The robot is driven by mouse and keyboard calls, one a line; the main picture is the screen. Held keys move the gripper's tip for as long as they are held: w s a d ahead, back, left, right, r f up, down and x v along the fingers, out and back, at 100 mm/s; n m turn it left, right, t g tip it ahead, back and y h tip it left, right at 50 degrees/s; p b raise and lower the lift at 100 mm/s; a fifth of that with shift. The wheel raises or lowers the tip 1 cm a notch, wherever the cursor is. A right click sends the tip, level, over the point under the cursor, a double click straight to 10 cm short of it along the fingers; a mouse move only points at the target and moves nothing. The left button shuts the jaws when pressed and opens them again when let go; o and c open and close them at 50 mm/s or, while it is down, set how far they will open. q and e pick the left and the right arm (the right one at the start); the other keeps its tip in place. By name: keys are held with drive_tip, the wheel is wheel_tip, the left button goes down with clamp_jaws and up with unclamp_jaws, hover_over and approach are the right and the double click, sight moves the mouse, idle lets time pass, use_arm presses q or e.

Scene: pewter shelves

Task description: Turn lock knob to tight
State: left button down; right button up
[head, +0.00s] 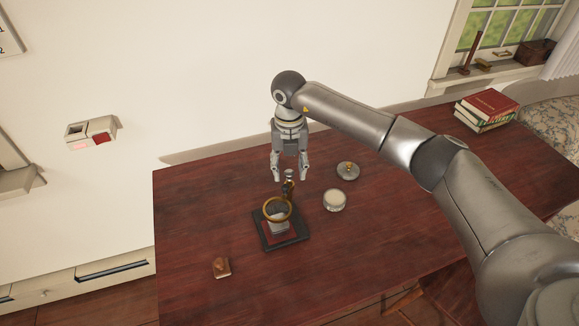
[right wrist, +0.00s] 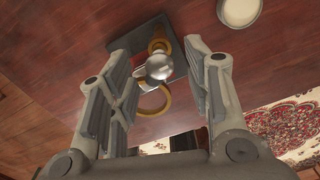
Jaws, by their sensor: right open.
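A magnifier stand with a dark base (head: 296,244) stands on the table, with a brass ring (head: 266,213) held over the base. Its silver lock knob (head: 289,173) is at the top of the dark post behind the ring. In the right wrist view, the round shiny knob (right wrist: 159,66) lies between the fingers, with the brass ring (right wrist: 166,101) below it in the picture. My right gripper (head: 290,178) points down at the knob, open, its fingers on either side. I cannot tell whether they touch it. My left gripper is not in view.
On the red-brown table (head: 200,200), a white-topped round jar (head: 335,201) and a grey round lidded thing (head: 348,171) stand to the right of the stand. A small brown block (head: 221,267) lies at front left. Stacked books (head: 487,108) are at the far right.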

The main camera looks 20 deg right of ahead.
sight(290, 172)
wheel_tip(290, 172, up, 12)
idle(0.4)
drive_tip(key=shift+s+f, duration=0.1)
drive_tip(key=shift+f, duration=0.05)
